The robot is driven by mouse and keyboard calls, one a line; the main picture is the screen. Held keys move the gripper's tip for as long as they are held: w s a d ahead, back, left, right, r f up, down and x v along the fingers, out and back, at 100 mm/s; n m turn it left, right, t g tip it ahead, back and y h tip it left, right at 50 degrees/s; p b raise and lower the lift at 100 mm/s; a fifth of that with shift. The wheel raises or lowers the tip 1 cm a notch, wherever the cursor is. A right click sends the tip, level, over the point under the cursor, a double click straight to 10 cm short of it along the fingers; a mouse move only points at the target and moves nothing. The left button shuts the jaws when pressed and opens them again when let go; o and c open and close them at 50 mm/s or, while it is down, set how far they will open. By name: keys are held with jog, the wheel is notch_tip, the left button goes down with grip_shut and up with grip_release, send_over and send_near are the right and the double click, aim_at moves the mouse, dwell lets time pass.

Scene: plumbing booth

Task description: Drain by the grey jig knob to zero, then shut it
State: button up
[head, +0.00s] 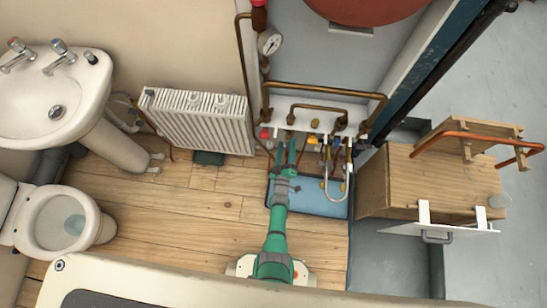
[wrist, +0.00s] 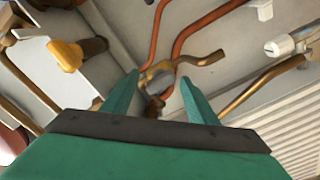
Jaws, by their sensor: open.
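My gripper (head: 286,153) reaches to the pipework under the white manifold board, and its green fingers are open. In the wrist view its fingertips (wrist: 158,88) stand to either side of a brass fitting with a small greyish part (wrist: 162,84). This may be the grey jig knob, but its shape is partly hidden and I cannot tell its setting. No contact with the fingers is clear. The round pressure gauge (head: 269,42) hangs on the pipe above; its needle is too small to read.
A yellow knob (wrist: 66,55) is left of the fingers, and a white radiator valve (wrist: 280,46) is right. Copper pipes (wrist: 207,22) run close ahead. A blue tray (head: 317,203) lies below the manifold. The radiator (head: 200,120) stands left, a wooden bench (head: 400,182) right.

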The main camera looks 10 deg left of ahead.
jog(key=m, duration=0.4)
jog(key=shift+d+r+m, duration=0.1)
jog(key=shift+d+m, duration=0.1)
jog(key=shift+m, duration=0.1)
jog(key=m, duration=0.5)
jog(key=shift+d, duration=0.1)
jog(key=s, duration=1.2)
jog(key=s+a+r+m+g+h, duration=0.1)
jog(key=s+a+r, duration=0.1)
jog(key=s+r, duration=1.4)
jog(key=shift+s+a+r+g, duration=0.2)
jog(key=shift+s+g, duration=0.1)
jog(key=shift+s, duration=0.25)
